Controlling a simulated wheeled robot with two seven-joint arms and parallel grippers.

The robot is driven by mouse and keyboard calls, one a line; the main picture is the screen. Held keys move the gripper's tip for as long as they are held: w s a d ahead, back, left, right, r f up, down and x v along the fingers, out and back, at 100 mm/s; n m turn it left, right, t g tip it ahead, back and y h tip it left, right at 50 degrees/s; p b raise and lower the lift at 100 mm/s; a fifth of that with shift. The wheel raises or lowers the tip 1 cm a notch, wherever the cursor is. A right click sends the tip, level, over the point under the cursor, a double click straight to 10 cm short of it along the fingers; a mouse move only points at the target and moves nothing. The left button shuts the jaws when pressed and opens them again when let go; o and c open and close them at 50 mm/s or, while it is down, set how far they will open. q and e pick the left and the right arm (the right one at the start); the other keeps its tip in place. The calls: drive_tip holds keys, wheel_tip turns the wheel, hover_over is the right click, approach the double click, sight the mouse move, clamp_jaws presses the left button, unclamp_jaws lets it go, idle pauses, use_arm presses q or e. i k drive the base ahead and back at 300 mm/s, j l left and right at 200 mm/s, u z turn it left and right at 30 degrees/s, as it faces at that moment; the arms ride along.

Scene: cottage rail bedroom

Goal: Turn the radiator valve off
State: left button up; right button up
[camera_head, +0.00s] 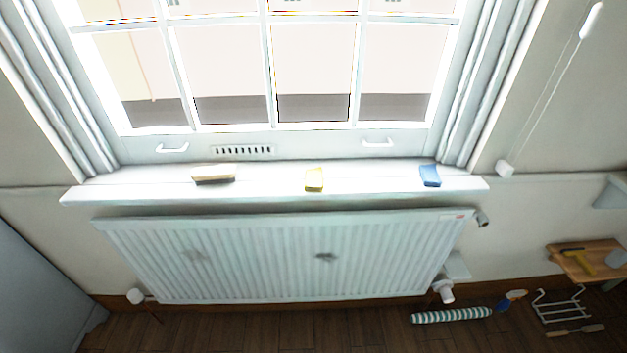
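A white panel radiator (280,258) hangs on the wall below the window sill. A white valve knob (445,293) is at its lower right corner, low above the floor. Another white round cap (136,296) is at its lower left corner. A small dark fitting (482,219) sticks out at the upper right corner. I cannot read any marking on the valve. Neither of my grippers shows in the head view.
The sill (270,183) holds a brush (213,174), a yellow sponge (314,180) and a blue block (430,176). On the floor at right lie a striped roll (451,315), a spray bottle (513,299) and a white rack (560,305). A wooden stool (590,262) stands beyond.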

sight(447, 295)
drive_tip(key=z, duration=0.4)
drive_tip(key=l+z, duration=0.1)
drive_tip(key=z, duration=0.65)
drive_tip(key=i+z, duration=0.1)
drive_tip(key=z, duration=0.25)
drive_tip(key=i+l+u, duration=0.1)
drive_tip(key=l, duration=0.4)
drive_tip(key=i+l+u, duration=0.15)
drive_tip(key=i+l, duration=0.15)
drive_tip(key=l, duration=0.2)
drive_tip(key=i+l+u, duration=0.1)
drive_tip(key=l, duration=0.4)
drive_tip(key=i+l+u, duration=0.15)
drive_tip(key=l, duration=0.4)
drive_tip(key=i+l+u, duration=0.1)
drive_tip(key=l, duration=0.4)
drive_tip(key=i+l+u, duration=0.15)
drive_tip(key=l, duration=0.45)
drive_tip(key=i+l+u, duration=0.1)
drive_tip(key=l, duration=0.45)
